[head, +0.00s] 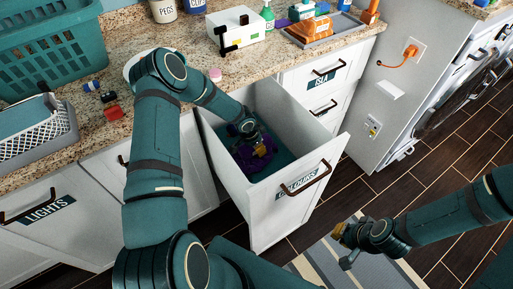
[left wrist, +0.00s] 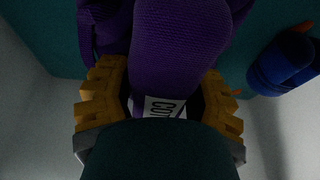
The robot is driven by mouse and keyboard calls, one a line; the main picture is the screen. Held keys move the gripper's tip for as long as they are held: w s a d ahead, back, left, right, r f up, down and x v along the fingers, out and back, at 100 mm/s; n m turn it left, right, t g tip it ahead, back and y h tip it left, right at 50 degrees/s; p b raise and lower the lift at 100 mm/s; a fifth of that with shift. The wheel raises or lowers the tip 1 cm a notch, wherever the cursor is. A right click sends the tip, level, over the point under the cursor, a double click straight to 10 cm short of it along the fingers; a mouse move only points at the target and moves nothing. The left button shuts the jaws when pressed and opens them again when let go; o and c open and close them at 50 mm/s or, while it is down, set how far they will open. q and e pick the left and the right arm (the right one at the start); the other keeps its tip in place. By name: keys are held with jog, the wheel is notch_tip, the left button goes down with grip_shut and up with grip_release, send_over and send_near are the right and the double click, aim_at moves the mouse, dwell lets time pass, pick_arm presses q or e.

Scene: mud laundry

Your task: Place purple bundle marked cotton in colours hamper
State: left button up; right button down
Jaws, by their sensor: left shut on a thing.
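The purple bundle (head: 262,158) is inside the pulled-out colours hamper (head: 285,215), a white drawer-like bin with a dark handle and a "COLOURS" label. In the left wrist view the bundle (left wrist: 182,45) fills the middle, with part of a white tag reading "COT" between the fingers. My left gripper (head: 250,142) reaches down into the hamper and is shut on the bundle; its yellow fingers (left wrist: 160,95) lie on both sides of it. Whether the bundle touches the hamper's floor is unclear. My right gripper (head: 342,232) hangs over the rug, outside the hamper; its finger opening is too small to tell.
A blue item (left wrist: 282,68) lies beside the bundle in the left wrist view. The hamper's walls surround my left gripper. The granite counter (head: 130,65) behind holds a teal basket (head: 45,50), a grey basket (head: 35,130) and a white box (head: 237,32). A lights hamper (head: 45,225) is at left.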

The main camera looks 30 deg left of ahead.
pick_arm(q)
jog(key=shift+f, duration=0.25)
jog(key=shift+f, duration=0.2)
jog(key=o, duration=1.3)
jog(key=shift+r, duration=0.1)
jog(key=shift+r, duration=0.25)
jog(key=p+v, duration=0.2)
jog(key=v, duration=0.5)
jog(key=shift+r, duration=0.15)
